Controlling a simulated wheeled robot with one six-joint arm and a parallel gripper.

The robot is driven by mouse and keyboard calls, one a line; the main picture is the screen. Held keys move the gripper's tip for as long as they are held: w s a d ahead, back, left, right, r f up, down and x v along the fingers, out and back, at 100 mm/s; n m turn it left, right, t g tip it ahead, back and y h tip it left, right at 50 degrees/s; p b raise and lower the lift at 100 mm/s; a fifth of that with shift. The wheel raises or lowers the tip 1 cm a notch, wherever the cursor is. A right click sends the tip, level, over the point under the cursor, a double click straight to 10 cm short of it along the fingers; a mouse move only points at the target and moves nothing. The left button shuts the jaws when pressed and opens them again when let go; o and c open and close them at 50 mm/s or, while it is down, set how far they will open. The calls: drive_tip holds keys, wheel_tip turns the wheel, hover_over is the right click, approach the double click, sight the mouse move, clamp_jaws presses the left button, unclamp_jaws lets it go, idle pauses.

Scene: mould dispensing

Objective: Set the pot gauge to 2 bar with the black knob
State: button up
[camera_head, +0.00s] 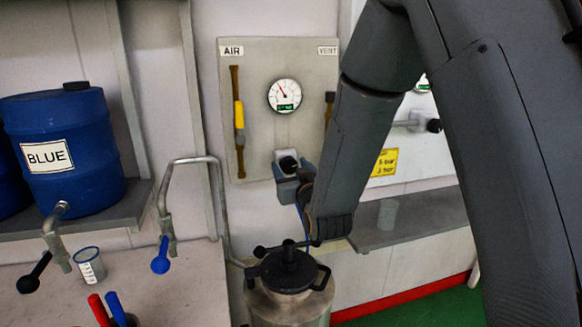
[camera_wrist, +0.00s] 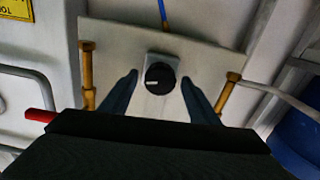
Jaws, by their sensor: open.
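The black knob (camera_head: 288,164) sits on a pale square mount low on the panel (camera_head: 260,60), below the round white pot gauge (camera_head: 284,96). The gauge needle points to the upper left; its scale and green readout are too small to read. My gripper (camera_head: 291,183) is at the knob, just below and right of it in the head view. In the wrist view the knob (camera_wrist: 160,78) shows a white pointer mark toward the left. My open gripper's two fingers (camera_wrist: 160,77) stand apart on either side of it, with visible gaps. Whether they reach its depth is unclear.
A yellow valve handle (camera_head: 239,114) is left of the gauge, under the AIR label. The lidded metal pot (camera_head: 289,300) stands below my gripper. A blue barrel (camera_head: 75,140), taps and a beaker (camera_head: 90,264) are at the left. My arm hides part of the right side.

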drive_tip(key=c, duration=1)
drive_tip(key=n+b, duration=0.2)
drive_tip(key=n, duration=0.1)
drive_tip(key=shift+f, duration=0.15)
drive_tip(key=shift+c, duration=0.2)
drive_tip(key=shift+n+b, duration=0.55)
drive_tip(key=shift+n, duration=0.45)
drive_tip(key=o, duration=1)
drive_tip(key=shift+a, duration=0.1)
drive_tip(key=shift+o, duration=0.2)
drive_tip(key=b+v, duration=0.1)
drive_tip(key=v, duration=0.7)
drive_tip(key=shift+b, duration=0.4)
